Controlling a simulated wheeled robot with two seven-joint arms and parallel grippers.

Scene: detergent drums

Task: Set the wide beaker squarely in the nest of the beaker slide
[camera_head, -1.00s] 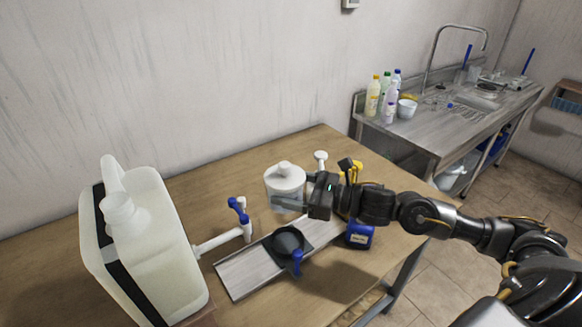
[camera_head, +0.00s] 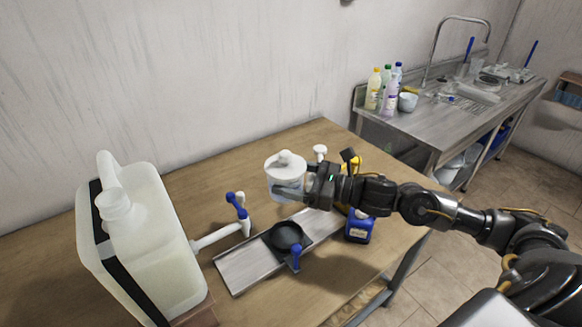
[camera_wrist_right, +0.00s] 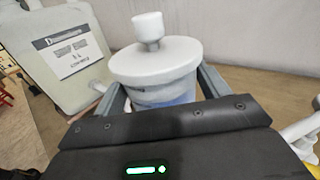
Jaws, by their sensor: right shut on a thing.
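The wide beaker (camera_head: 287,181) is a clear, squat vessel under a white lid with a knob. My right gripper (camera_head: 286,193) is shut on its sides, and it looks near upright. The wrist view shows the beaker (camera_wrist_right: 165,90) between the two fingers, with a bluish lower part; its base is hidden. The beaker slide (camera_head: 245,267) is a grey metal track on the table. Its nest (camera_head: 286,236) is a dark round cup on a dark plate with a blue handle (camera_head: 296,257), and it is empty. The beaker is behind the nest, apart from it. My left gripper is not in view.
A big white detergent drum (camera_head: 150,240) with a blue-handled tap (camera_head: 237,205) stands left of the slide. A blue container (camera_head: 360,228) stands right of the slide, below my right wrist. A white-capped item (camera_head: 320,152) is behind the gripper. The table's back left is clear.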

